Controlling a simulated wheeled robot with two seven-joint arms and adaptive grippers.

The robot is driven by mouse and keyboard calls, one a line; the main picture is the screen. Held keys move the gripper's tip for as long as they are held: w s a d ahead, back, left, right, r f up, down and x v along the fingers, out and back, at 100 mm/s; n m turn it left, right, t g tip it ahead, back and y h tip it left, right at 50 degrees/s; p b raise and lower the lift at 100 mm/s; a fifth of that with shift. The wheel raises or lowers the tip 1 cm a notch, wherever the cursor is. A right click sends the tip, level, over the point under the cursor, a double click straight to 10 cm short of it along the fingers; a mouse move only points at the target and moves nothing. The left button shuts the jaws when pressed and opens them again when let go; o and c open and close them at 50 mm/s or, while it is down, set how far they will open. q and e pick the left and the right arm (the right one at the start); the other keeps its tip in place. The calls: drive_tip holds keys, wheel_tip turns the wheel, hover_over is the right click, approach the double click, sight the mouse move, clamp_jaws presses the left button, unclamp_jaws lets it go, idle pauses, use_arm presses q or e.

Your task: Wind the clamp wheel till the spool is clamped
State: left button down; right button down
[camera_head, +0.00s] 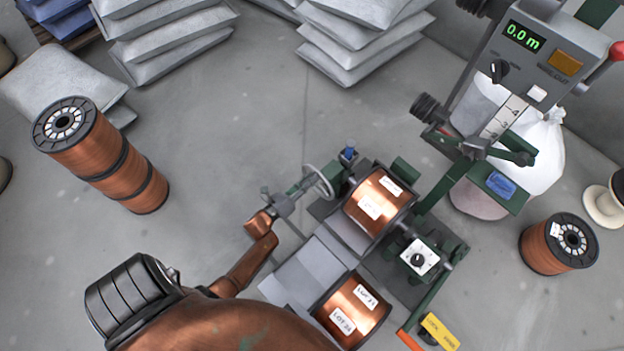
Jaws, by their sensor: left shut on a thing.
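The clamp wheel (318,181) is a pale grey ring on the left side of the green winding machine. My left gripper (290,196) is at its left side, shut on the wheel; the exact grip is small and partly hidden by the fingers. A copper spool (378,201) with white labels sits in the machine just right of the wheel. Whether the clamp presses on its end cannot be told. My right gripper is not in view.
A control box (540,60) with a display reading 0.0 m stands at upper right. A spool stack (100,155) stands left, a loose spool (558,244) right. Grey sacks (165,35) are piled behind. A white sack (540,150) stands behind the machine. Floor left of the wheel is clear.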

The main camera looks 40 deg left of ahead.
use_arm(q)
drive_tip(key=shift+d+f, duration=0.1)
drive_tip(key=shift+d, duration=0.1)
drive_tip(key=c, duration=1.8)
unclamp_jaws()
drive_tip(key=shift+a, duration=0.1)
drive_tip(key=shift+o, duration=0.2)
drive_tip(key=shift+s, duration=0.2)
drive_tip(key=s, duration=1.1)
drive_tip(key=shift+s+a, duration=0.3)
drive_tip(key=shift+a, duration=0.05)
